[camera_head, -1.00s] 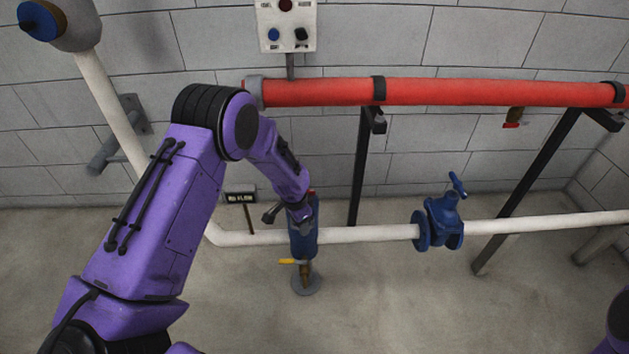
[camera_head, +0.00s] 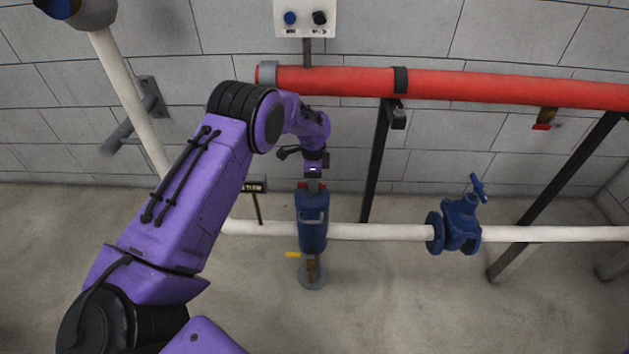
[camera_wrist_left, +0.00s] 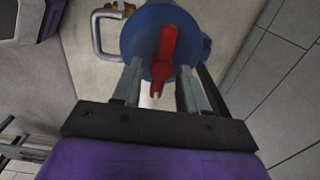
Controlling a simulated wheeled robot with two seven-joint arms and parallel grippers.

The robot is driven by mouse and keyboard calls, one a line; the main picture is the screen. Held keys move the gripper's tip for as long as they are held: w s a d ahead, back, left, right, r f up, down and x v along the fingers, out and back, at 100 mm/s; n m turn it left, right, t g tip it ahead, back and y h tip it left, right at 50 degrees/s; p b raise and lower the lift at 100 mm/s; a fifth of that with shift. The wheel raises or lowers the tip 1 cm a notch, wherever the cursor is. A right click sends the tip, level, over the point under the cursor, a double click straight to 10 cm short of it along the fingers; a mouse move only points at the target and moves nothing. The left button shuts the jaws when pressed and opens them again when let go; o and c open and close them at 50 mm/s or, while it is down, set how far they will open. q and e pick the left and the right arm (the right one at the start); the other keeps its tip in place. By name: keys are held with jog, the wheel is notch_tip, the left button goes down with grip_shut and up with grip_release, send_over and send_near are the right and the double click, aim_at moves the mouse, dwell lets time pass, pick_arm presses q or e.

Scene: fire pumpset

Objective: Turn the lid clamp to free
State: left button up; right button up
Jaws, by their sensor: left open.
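The lid clamp (camera_wrist_left: 166,55) is a red bar on top of a blue strainer body (camera_wrist_left: 138,35) in the left wrist view. In the head view the blue body (camera_head: 312,222) stands upright on the white pipe, and a bit of the red clamp (camera_head: 303,186) shows at its top. My left gripper (camera_wrist_left: 157,82) is open, with its two grey fingers on either side of the clamp's near end. Whether the fingers touch the clamp I cannot tell. In the head view this gripper (camera_head: 314,182) is above the blue body. My right gripper is not in view.
A U-shaped handle (camera_wrist_left: 97,32) sticks out from the blue body. A yellow lever (camera_head: 293,254) is below it. A blue valve (camera_head: 459,225) sits on the white pipe (camera_head: 380,232) to the right. A red pipe (camera_head: 480,86) on dark supports (camera_head: 376,160) runs behind.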

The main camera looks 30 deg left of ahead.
pick_arm(q)
jog(key=shift+f, duration=0.1)
grip_shut()
jog(key=shift+n+p, duration=0.75)
jog(key=shift+n, duration=0.25)
jog(key=n+p, duration=0.1)
jog(key=n, duration=0.2)
jog(key=n+p, duration=0.1)
jog(key=n, duration=0.5)
jog(key=shift+w+a+n+p, duration=0.1)
jog(key=shift+a+n+p, duration=0.05)
jog(key=shift+n+p, duration=0.2)
jog(key=n, duration=0.6)
jog(key=shift+a, duration=0.1)
jog(key=shift+f, duration=0.1)
